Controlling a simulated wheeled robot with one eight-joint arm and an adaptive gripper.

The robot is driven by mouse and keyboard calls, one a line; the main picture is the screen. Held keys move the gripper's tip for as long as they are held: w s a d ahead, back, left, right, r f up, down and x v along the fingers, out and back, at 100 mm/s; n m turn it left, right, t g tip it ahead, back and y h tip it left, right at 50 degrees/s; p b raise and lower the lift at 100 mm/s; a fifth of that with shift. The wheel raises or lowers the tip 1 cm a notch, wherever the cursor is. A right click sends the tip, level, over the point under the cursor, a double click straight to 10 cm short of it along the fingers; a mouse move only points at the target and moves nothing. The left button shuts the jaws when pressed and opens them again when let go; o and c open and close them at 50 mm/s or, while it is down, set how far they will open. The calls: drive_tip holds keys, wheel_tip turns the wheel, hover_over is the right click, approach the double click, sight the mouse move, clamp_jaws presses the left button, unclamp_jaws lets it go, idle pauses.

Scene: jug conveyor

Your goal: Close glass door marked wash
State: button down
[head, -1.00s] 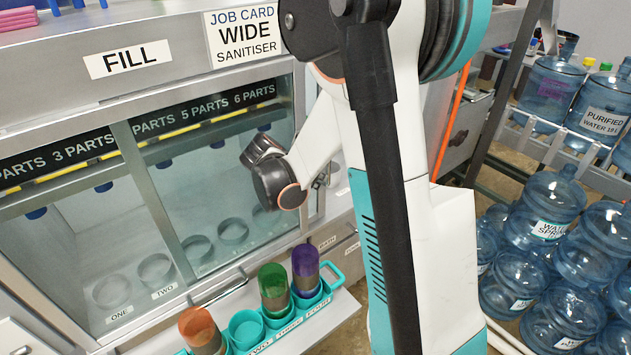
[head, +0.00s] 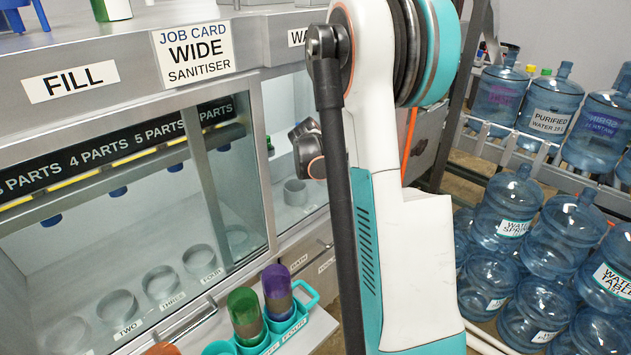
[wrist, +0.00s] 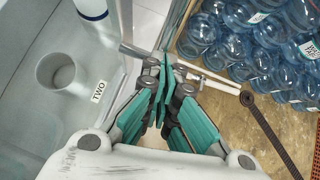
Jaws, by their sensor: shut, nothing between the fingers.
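A label that begins "WA" (head: 297,37), its rest hidden behind my arm, is above the right-hand bay in the head view. The glass front of that bay (head: 284,105) is partly covered by my arm, so I cannot tell how far its door stands open. In the wrist view, my gripper (wrist: 165,62) is shut and empty. Its fingertips are close to a grey metal bar (wrist: 138,52) and a glass panel edge; I cannot tell whether they touch. A holder ring (wrist: 58,70) marked TWO is inside the bay to the left. The head view hides the fingertips.
The FILL bay (head: 73,80) with its sliding glass is at left. A teal carrier (head: 305,287) with green and purple bottles is on the front shelf. Several blue water jugs (head: 533,210) stand on the floor and rack at right. Open floor (wrist: 235,115) shows below the gripper.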

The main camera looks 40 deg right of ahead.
drive_tip(key=d, duration=1.9)
drive_tip(key=shift+w+d+b, duration=0.3)
drive_tip(key=shift+w, duration=0.05)
drive_tip(key=shift+r, duration=0.1)
